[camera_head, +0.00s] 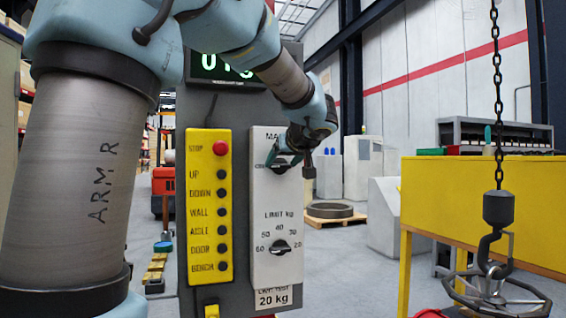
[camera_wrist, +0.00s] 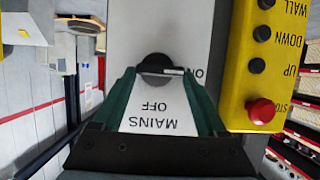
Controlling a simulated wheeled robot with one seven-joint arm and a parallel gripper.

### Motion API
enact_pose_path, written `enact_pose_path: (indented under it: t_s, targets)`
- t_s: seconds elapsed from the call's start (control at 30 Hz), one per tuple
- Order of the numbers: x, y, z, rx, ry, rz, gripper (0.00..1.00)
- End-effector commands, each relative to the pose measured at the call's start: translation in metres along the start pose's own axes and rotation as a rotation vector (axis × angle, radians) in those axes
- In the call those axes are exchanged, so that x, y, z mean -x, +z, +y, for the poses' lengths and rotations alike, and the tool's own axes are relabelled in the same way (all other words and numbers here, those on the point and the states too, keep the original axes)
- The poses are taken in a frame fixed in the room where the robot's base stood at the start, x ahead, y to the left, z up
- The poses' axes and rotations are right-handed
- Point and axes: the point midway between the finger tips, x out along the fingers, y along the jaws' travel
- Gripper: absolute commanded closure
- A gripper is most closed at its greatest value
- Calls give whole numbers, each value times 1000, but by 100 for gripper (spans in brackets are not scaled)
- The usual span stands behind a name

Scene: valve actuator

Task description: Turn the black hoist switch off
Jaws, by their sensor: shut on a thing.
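The black hoist switch (camera_wrist: 152,62) is a round knob on a white panel marked MAINS, seen upside down in the wrist view. Its white pointer line lies level, towards the ON mark at the right in that view; OFF is printed beside the knob towards my gripper. My gripper (camera_wrist: 158,74) has its green fingers on either side of the knob and is shut on it. In the head view my gripper (camera_head: 284,158) is at the upper part of the white panel and partly covers the switch and its labels.
A second black knob (camera_head: 281,247), marked LIMIT KG, sits lower on the white panel. A yellow button box (camera_head: 209,205) with a red STOP button (camera_head: 221,148) is close beside it. A chain with a hook (camera_head: 497,225) hangs at the right before a yellow bench (camera_head: 450,205).

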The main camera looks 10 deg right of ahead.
Motion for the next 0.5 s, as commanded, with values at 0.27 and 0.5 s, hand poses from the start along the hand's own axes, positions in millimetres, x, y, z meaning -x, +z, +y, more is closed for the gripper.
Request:
enact_pose_path:
  t_s: [0.27, 0.5]
  targets:
    - [-1, 3, 2, -77, -31, 0, 81]
    - [-2, 5, 5, -244, -101, 0, 81]
